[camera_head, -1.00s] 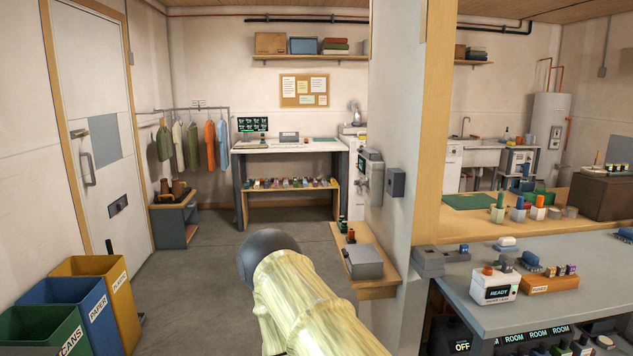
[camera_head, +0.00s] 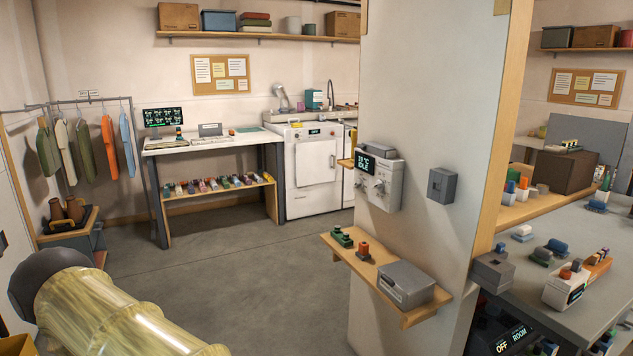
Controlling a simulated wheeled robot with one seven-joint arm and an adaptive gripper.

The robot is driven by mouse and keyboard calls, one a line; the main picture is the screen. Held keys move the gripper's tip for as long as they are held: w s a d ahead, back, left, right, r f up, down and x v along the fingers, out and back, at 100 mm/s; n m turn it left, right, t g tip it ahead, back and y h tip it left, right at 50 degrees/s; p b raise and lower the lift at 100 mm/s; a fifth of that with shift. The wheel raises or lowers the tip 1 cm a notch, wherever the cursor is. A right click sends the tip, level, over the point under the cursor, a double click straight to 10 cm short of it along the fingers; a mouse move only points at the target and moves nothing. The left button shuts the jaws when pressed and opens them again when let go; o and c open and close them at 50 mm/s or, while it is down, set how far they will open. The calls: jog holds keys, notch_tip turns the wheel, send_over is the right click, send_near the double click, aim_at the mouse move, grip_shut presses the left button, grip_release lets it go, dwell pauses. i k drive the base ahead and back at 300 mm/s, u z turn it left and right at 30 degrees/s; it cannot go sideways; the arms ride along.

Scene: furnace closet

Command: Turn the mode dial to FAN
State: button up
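A white control unit (camera_head: 378,180) is fixed to the left face of the pillar, right of the picture's middle. It has a dark display (camera_head: 378,165) with green text that seems to read "IDLE", and small knobs below it. I cannot tell which knob is the mode dial, and any marks such as FAN are too small to read. My arm shows at the lower left as a pale yellow sleeve with a dark round end, well away from the unit. My gripper is not in view.
A wooden shelf (camera_head: 345,250) juts out below the unit, holding a grey box (camera_head: 406,284) and small green and orange items. A grey switch box (camera_head: 441,185) is right of the unit. A grey-topped counter (camera_head: 590,310) stands at right. The floor (camera_head: 230,270) left of the pillar is clear.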

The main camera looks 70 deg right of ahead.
aim_at(359, 184)
jog(key=z, duration=0.55)
jog(key=i, duration=1.3)
jog(key=z, duration=1.05)
